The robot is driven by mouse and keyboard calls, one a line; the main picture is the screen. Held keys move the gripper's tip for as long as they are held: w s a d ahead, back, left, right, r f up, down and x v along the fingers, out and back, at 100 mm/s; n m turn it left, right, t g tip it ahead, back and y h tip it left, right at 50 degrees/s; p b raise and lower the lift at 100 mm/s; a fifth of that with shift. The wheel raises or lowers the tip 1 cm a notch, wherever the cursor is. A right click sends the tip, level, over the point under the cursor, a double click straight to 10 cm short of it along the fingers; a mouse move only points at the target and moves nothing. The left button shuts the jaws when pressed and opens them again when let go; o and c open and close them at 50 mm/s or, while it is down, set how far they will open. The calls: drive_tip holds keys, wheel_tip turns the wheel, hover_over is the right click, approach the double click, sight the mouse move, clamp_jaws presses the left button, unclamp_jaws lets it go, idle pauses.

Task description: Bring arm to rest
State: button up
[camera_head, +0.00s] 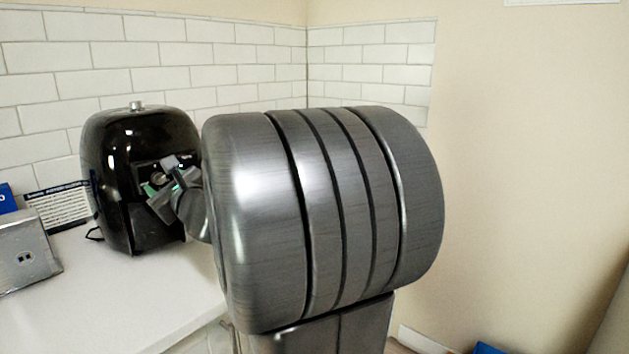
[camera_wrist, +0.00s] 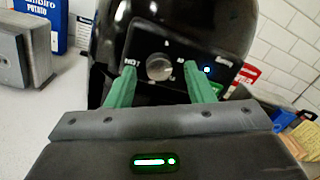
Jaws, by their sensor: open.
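My gripper (camera_head: 163,190) is at the front of a black rounded appliance (camera_head: 104,150) on the white counter. In the wrist view my gripper (camera_wrist: 160,82) shows two green fingers spread apart with nothing between them. Beyond them is the appliance's control panel (camera_wrist: 185,48) with a round silver knob (camera_wrist: 159,67). The knob lies in line with the gap between the fingers. I cannot tell whether the fingers touch the panel. My large grey arm link hides the middle of the head view.
A grey metal box-like appliance (camera_head: 24,252) stands at the left on the white counter (camera_head: 130,300). Blue packaging (camera_wrist: 47,18) is behind it. Red (camera_wrist: 248,73) and yellow (camera_wrist: 305,138) items show at the right in the wrist view. A tiled wall (camera_head: 230,60) closes the back.

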drive_tip(key=m+p, duration=0.3)
drive_tip(key=shift+r+p, duration=0.2)
drive_tip(key=shift+p, duration=0.2)
drive_tip(key=shift+f+m+p, duration=0.1)
drive_tip(key=shift+m+p, duration=0.45)
drive_tip(key=shift+m, duration=0.05)
drive_tip(key=shift+f, duration=0.1)
drive_tip(key=shift+s, duration=0.1)
